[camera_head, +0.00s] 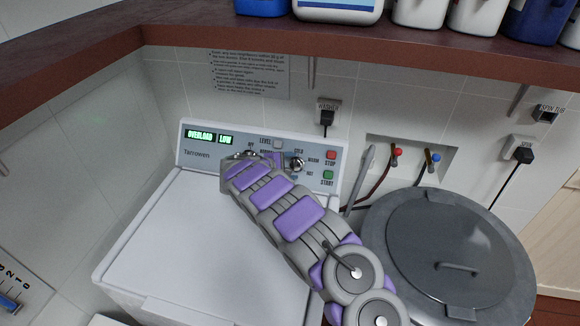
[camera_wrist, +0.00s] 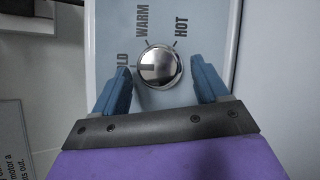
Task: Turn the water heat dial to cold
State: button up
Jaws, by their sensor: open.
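The water heat dial (camera_wrist: 160,66) is a round silver knob on a pale blue panel in the wrist view. WARM and HOT are readable around it; the third label, ending in "LD", is partly covered by my left finger. A faint dark line shows on the knob's left half, but I cannot tell if it is a pointer or a reflection. My gripper (camera_wrist: 161,72) is open, with one blue finger on each side of the knob. I cannot tell whether they touch it. In the head view the dial (camera_head: 297,163) is at the end of my arm.
The washer (camera_head: 190,240) has a white lid and lit displays reading OVERLOAD and LOW. Red STOP (camera_head: 331,155) and green START (camera_head: 328,175) buttons are right of the dial. A grey lidded tub (camera_head: 450,240) stands at right. A brown shelf (camera_head: 380,48) with containers hangs above.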

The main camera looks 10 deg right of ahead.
jog(key=shift+d, duration=0.1)
jog(key=shift+s+r, duration=0.1)
jog(key=shift+r, duration=0.05)
jog(key=p+v, duration=0.2)
jog(key=v, duration=1.5)
jog(key=shift+a+f, duration=0.2)
jog(key=shift+a, duration=0.1)
